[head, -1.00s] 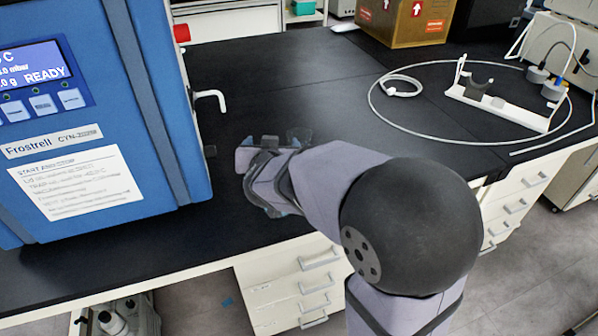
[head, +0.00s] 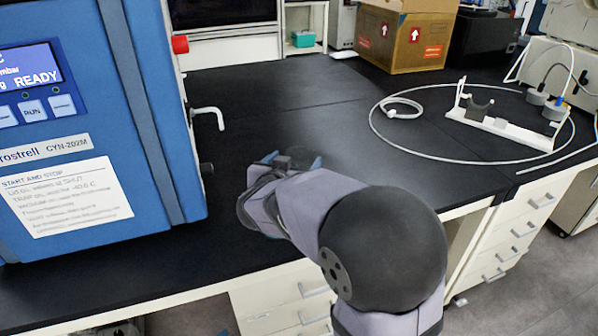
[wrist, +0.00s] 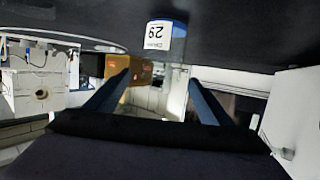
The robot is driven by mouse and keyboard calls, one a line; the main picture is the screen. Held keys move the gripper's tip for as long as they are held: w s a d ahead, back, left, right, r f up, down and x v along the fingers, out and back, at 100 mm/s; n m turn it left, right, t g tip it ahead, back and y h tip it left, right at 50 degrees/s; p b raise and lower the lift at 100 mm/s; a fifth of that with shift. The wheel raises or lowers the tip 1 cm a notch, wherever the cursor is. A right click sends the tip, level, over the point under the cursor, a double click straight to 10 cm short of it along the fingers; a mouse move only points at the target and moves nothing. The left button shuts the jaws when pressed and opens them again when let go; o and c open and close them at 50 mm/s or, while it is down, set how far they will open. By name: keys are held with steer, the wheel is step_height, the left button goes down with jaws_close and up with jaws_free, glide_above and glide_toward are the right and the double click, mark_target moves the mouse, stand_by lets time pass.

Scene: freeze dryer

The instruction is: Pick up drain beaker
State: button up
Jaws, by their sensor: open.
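In the wrist view, which is upside down, the drain beaker (wrist: 166,40) is a clear vessel with a white label reading 29 and a blue band. It stands upright on the black bench, beyond my fingertips and between their lines. My gripper (wrist: 159,77) is open, with a blue finger on either side and nothing held. In the head view my gripper (head: 295,160) is low over the bench, right of the blue freeze dryer. The beaker is hard to make out there, against the dark bench at the fingers.
The blue freeze dryer (head: 95,110) stands at left, its white-handled drain valve (head: 208,115) sticking out over the bench. A white stand (head: 505,128) and looped tube (head: 385,141) lie at right. A cardboard box (head: 405,40) is behind. The bench (head: 290,105) between is clear.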

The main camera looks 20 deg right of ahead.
mark_target(302, 152)
steer(key=shift+f+b+x, duration=0.2)
steer(key=shift+b+x, duration=0.35)
steer(key=shift+x, duration=2)
steer(key=shift+c, duration=0.6)
steer(key=c, duration=1.1)
steer(key=shift+r, duration=0.15)
steer(key=shift+r+p, duration=2.3)
steer(key=shift+r, duration=2.4)
steer(key=shift+r, duration=0.15)
